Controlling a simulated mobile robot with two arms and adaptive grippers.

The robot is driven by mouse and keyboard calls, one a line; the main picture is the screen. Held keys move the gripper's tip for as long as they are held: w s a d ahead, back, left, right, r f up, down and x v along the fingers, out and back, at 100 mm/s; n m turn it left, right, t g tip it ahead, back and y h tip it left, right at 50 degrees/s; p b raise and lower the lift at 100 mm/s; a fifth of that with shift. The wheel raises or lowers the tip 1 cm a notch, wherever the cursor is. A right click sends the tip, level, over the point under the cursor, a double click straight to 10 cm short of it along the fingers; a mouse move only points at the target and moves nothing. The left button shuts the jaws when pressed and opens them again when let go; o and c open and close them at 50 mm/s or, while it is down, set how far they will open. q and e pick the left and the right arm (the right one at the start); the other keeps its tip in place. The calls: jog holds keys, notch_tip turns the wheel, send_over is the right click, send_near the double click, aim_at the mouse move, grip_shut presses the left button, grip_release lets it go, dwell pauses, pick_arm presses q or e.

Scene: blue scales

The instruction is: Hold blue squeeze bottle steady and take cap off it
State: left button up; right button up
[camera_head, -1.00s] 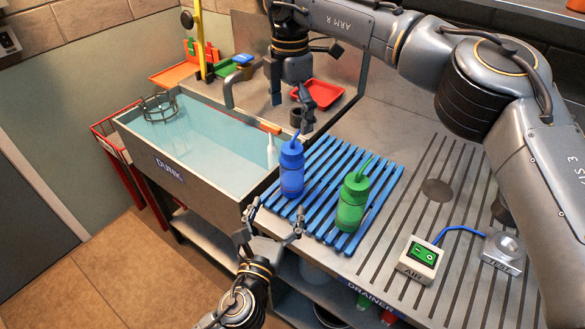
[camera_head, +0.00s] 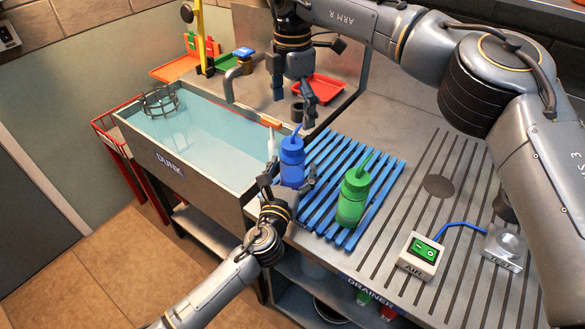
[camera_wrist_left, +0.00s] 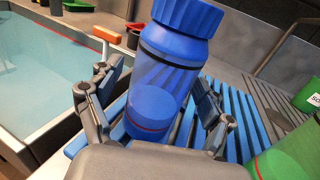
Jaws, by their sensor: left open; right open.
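The blue squeeze bottle (camera_head: 292,165) stands upright on the blue slatted rack, its blue cap (camera_head: 293,142) with a spout on top. In the left wrist view the bottle (camera_wrist_left: 165,75) stands between the spread fingers, and its ribbed cap (camera_wrist_left: 188,14) is at the top edge. My left gripper (camera_head: 289,187) is open around the lower part of the bottle, with a gap showing on the right side. My right gripper (camera_head: 294,104) is open and points down above and behind the bottle, near the spout tip.
A green squeeze bottle (camera_head: 353,195) stands on the rack (camera_head: 328,222) to the right. The water-filled dunk sink (camera_head: 190,135) lies to the left. An AIR switch box (camera_head: 420,257) sits at the front right.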

aim_at(293, 135)
pick_arm(q)
jog(key=shift+s, duration=0.1)
jog(key=c, duration=0.5)
grip_shut()
pick_arm(e)
jog(key=shift+s+a, duration=0.1)
jog(key=shift+f, duration=0.1)
jog(key=shift+f, duration=3.9)
